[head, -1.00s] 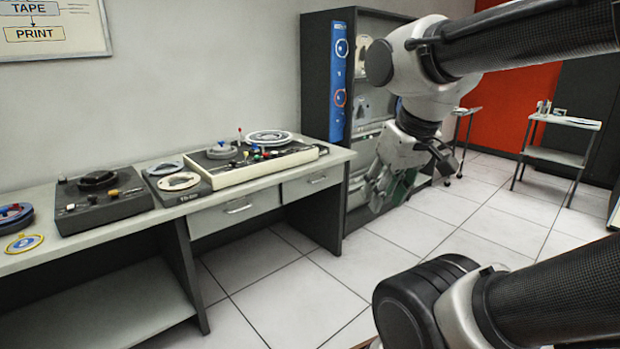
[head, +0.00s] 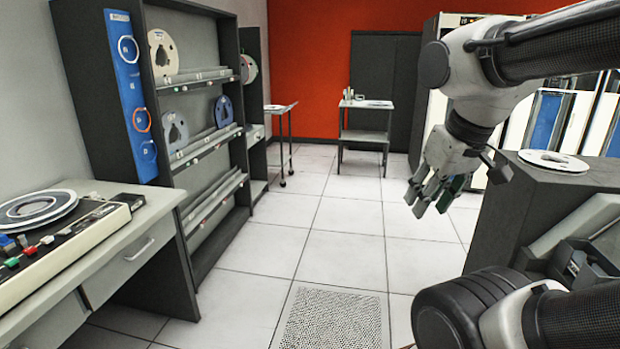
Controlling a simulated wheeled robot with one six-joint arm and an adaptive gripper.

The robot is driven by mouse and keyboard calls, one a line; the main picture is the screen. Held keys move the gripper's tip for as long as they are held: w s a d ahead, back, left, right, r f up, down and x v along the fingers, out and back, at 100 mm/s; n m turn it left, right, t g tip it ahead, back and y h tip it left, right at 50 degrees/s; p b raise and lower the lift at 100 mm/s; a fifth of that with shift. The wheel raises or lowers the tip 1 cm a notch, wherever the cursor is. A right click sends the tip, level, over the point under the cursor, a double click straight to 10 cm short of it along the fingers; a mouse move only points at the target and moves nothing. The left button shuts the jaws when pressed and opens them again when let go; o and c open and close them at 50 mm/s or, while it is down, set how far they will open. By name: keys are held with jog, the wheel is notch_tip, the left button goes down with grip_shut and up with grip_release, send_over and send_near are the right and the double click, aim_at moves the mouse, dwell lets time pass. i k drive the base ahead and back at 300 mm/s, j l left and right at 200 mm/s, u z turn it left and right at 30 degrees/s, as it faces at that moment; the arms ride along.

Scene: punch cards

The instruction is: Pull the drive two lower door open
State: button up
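White and blue cabinets (head: 548,122) with tall doors stand at the back right, partly hidden behind my arm; they look like tape drives. I cannot tell which is drive two, and no lower door can be picked out. My gripper (head: 428,200) hangs in mid-air over the floor, right of centre, pointing down and left. Its fingers look spread with nothing between them. It is apart from the cabinets and touches nothing.
A dark cabinet (head: 519,208) with a reel (head: 554,161) on top stands close on the right. A shelf of reels (head: 208,141) and a desk (head: 137,222) line the left. A small table (head: 365,104) stands at the back. The middle floor (head: 330,222) is clear.

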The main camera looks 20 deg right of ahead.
aim_at(583, 103)
jog(key=i+l+z, duration=0.15)
jog(key=i+z, duration=0.75)
jog(key=i, duration=2.05)
jog(key=i+z, duration=0.1)
jog(key=i, duration=2)
jog(key=i+z, duration=0.2)
jog(key=i, duration=0.3)
jog(key=i+j+z, duration=0.25)
jog(key=i, duration=0.2)
jog(key=i+l+z, duration=0.1)
jog(key=i+z, duration=0.15)
jog(key=z, duration=0.2)
jog(key=i+z, duration=0.25)
jog(key=z, duration=0.25)
jog(key=i+z, duration=0.25)
jog(key=z, duration=0.2)
jog(key=i+l+z, duration=0.1)
jog(key=i+z, duration=0.7)
jog(key=z, duration=0.15)
jog(key=i+z, duration=0.15)
jog(key=i, duration=3.5)
